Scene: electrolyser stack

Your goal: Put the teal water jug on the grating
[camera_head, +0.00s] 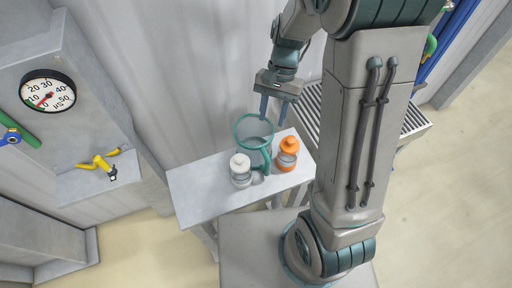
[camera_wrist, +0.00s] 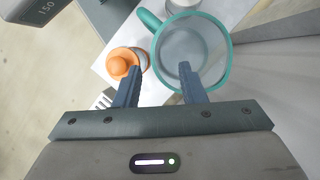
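The teal water jug (camera_head: 254,132) stands upright on a small grey table (camera_head: 210,196), between a white-lidded bottle and an orange-lidded bottle. Its handle faces the front in the head view. In the wrist view the jug (camera_wrist: 190,88) is seen from above with its round rim and its handle at upper left. My gripper (camera_head: 274,112) is above the jug's rim at the right back, fingers pointing down and apart. In the wrist view my gripper (camera_wrist: 158,72) has an empty gap between its fingers. The grating (camera_head: 411,122) is at the right, partly hidden behind my arm.
The orange-lidded bottle (camera_head: 287,154) stands close to the jug's right, and the white-lidded bottle (camera_head: 240,170) close to its left. A pale wall rises directly behind the table. The table's front left is bare.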

